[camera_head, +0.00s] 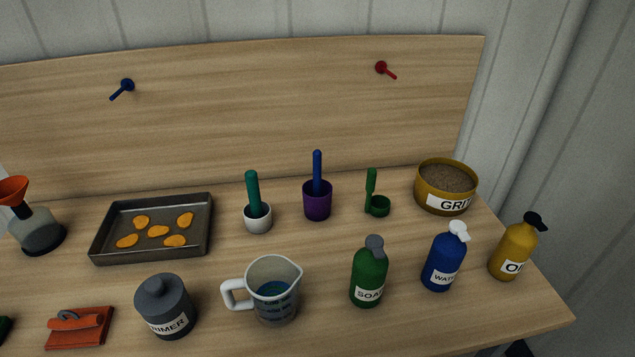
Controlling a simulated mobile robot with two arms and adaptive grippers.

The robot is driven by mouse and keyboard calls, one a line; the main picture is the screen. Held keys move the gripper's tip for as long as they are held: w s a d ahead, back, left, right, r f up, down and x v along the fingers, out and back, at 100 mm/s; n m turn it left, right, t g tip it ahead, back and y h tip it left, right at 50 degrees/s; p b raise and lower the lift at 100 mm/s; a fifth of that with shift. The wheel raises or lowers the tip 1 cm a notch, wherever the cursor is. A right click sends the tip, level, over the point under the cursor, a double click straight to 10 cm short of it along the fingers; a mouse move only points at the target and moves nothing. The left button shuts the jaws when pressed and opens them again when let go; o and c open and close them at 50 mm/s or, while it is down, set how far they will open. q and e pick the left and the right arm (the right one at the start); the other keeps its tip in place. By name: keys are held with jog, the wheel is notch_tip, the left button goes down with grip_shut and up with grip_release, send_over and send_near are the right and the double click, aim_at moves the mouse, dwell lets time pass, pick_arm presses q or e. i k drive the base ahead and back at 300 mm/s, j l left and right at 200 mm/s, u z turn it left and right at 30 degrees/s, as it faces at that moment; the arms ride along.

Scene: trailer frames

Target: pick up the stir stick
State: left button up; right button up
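Two upright sticks stand in cups at the back of the wooden bench. A thick teal stick (252,188) leans slightly in a small white cup (258,224). A blue stick (317,170) stands in a purple cup (318,205) to its right. I cannot tell which one is the stir stick. The lower ends of both are hidden inside their cups. Neither of my grippers is in view.
In front stand a measuring jug (283,300), a grey primer jar (166,310), and soap (369,275), water (443,262) and oil (512,250) bottles. A green scoop (377,206), gritty bowl (434,203), metal tray (205,228) and orange-topped flask (40,236) are near the backboard.

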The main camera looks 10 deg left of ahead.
aim_at(316, 153)
jog(key=k+l+z, duration=0.1)
jog(key=k+l, duration=0.2)
jog(key=k+l+z, duration=0.1)
jog(key=k+l, duration=0.15)
jog(key=l, duration=0.2)
jog(key=k+l+z, duration=0.15)
jog(key=l, duration=0.25)
jog(key=k, duration=0.1)
